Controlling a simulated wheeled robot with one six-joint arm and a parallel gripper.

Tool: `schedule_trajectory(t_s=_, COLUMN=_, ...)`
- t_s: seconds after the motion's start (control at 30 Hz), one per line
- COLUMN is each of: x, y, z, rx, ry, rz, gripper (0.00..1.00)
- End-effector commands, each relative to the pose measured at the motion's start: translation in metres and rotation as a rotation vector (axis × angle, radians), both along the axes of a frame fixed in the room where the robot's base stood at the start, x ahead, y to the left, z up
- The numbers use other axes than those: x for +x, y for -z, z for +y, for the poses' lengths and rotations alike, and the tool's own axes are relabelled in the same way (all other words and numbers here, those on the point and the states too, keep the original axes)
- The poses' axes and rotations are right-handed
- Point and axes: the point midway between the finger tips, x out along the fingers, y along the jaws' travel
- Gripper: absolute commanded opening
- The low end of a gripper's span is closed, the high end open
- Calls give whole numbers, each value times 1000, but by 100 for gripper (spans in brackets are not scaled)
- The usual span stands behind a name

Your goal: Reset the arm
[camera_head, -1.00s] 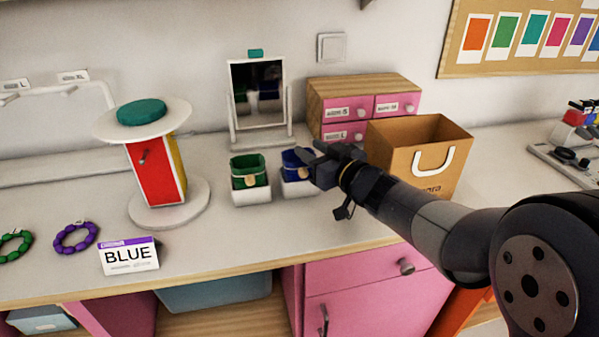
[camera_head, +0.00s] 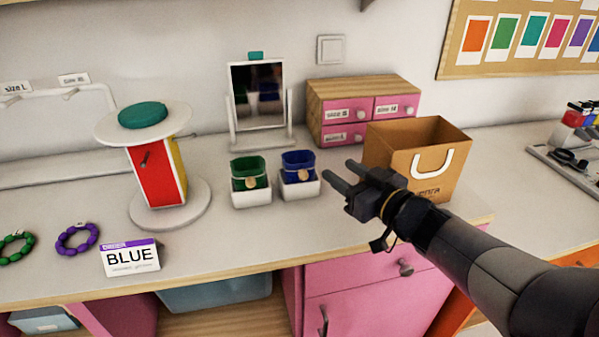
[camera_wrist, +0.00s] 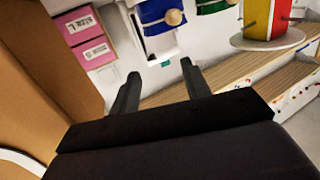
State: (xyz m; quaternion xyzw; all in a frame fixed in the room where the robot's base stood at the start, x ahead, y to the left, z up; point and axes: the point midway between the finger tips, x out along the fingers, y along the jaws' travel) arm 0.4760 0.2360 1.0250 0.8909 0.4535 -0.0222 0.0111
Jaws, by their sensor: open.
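My gripper (camera_head: 341,176) is open and empty in the head view. It hangs above the front part of the counter, in front of the paper bag and to the right of the blue pouch. In the wrist view my two fingers (camera_wrist: 161,82) stand apart with nothing between them. My arm reaches in from the lower right.
A brown paper bag (camera_head: 398,146) stands close behind my gripper. Blue (camera_head: 298,167) and green (camera_head: 249,173) pouches sit in white holders. A red-yellow stand (camera_head: 157,178), a BLUE card (camera_head: 130,258), and purple (camera_head: 77,239) and green (camera_head: 16,247) bracelets are left. Counter front-centre is clear.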

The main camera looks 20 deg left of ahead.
Motion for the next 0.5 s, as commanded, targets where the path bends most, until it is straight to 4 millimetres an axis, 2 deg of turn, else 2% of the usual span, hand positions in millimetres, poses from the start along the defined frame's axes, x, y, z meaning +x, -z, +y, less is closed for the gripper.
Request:
schedule_trajectory(t_s=0.23, x=-6, y=0, z=-7, rx=-1, ry=-1, rz=-1, gripper=45)
schedule_trajectory(t_s=0.5, x=0, y=1, z=1, rx=0, ry=-3, rz=0, gripper=45)
